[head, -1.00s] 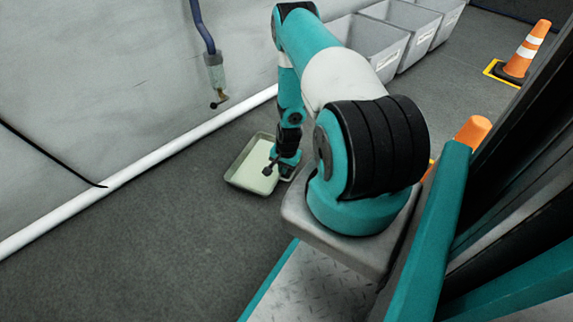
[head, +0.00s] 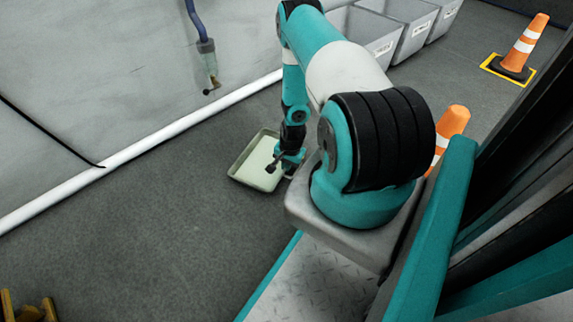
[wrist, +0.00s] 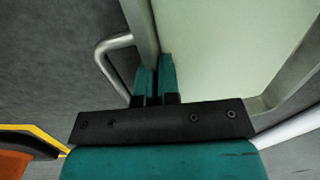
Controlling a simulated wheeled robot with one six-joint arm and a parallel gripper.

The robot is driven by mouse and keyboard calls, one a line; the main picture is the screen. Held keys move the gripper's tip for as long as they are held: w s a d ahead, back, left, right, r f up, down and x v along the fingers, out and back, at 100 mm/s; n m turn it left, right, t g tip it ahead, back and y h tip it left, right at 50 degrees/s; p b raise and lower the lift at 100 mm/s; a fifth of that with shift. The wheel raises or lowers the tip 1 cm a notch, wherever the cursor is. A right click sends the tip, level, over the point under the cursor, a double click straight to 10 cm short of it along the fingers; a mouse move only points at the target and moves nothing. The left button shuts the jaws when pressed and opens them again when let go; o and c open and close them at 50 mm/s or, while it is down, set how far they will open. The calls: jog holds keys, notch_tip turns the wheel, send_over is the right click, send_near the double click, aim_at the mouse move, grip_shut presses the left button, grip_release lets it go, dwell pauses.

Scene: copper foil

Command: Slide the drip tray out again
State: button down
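The drip tray (head: 236,172) is a shallow rectangular tray on the dark floor, a little out from the wall. Its inside is pale green; I cannot tell whether that is liquid or its bottom. In the wrist view, a metal loop handle (wrist: 101,57) stands out from the tray's side wall. My gripper (head: 272,163) is at the tray's right side. In the wrist view, its two teal fingers (wrist: 157,72) are close together, one on each side of the tray's wall beside the handle, with the rim running between them.
A white pipe (head: 150,150) runs along the foot of the grey wall. A hose with a nozzle (head: 208,65) hangs there. Grey bins (head: 412,25) stand at the back. Orange cones (head: 524,45) stand at right. A yellow object (head: 30,308) shows at bottom left. Floor left of the tray is clear.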

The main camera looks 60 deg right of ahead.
jog(key=c, duration=1.3)
grip_release()
jog(key=shift+o, duration=0.2)
notch_tip(320, 180, up, 17)
jog(key=s+p, duration=0.2)
jog(key=p, duration=0.7)
jog(key=shift+r+p, duration=0.2)
jog(key=shift+p, duration=0.1)
jog(key=shift+d, duration=0.1)
